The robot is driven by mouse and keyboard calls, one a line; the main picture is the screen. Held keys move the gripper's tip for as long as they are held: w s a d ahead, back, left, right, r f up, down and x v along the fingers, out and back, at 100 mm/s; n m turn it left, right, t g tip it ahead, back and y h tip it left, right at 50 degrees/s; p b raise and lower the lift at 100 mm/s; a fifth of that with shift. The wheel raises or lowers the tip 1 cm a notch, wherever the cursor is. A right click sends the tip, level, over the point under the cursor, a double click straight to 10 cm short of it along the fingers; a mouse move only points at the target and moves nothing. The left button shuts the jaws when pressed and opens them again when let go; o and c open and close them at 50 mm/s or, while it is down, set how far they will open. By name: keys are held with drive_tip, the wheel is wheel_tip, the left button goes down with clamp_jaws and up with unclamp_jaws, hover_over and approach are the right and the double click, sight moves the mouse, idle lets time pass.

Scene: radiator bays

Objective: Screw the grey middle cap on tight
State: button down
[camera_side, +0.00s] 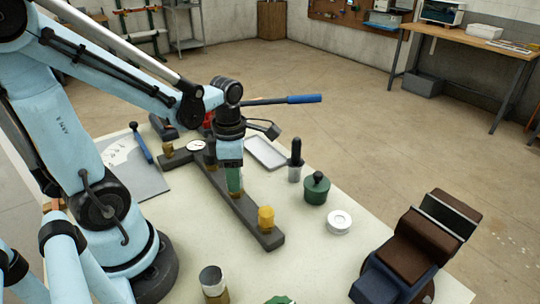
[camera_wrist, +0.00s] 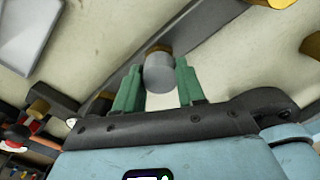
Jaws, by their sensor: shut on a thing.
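The grey cap (camera_wrist: 159,74) is a short cylinder between the two green fingers of my gripper (camera_wrist: 160,88) in the wrist view. The fingers are shut on it, one on each side. A brownish part shows just behind the cap, at the dark grey bar (camera_wrist: 110,82). In the side view my gripper (camera_side: 234,190) points down over the middle of the bar (camera_side: 245,212); the fingers hide the cap there. How the cap sits on its thread cannot be seen.
A yellow hex cap (camera_side: 266,218) stands at the bar's near end, and a round gauge (camera_side: 196,145) near its far end. A grey-topped brass cylinder (camera_side: 212,280), green pot (camera_side: 316,188), white ring (camera_side: 339,221) and tray (camera_side: 265,153) stand around. The brown-and-blue clamp-like object (camera_side: 425,240) is at right.

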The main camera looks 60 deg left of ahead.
drive_tip(key=m, duration=0.4)
drive_tip(key=shift+m, duration=0.3)
drive_tip(key=m, duration=0.3)
drive_tip(key=shift+m, duration=0.4)
drive_tip(key=m, duration=0.3)
drive_tip(key=shift+m, duration=0.3)
drive_tip(key=m, duration=0.3)
drive_tip(key=shift+m, duration=0.4)
drive_tip(key=m, duration=0.3)
drive_tip(key=shift+m, duration=0.3)
drive_tip(key=m, duration=0.3)
drive_tip(key=shift+m, duration=0.4)
drive_tip(key=m, duration=0.3)
drive_tip(key=shift+m, duration=0.4)
drive_tip(key=m, duration=0.4)
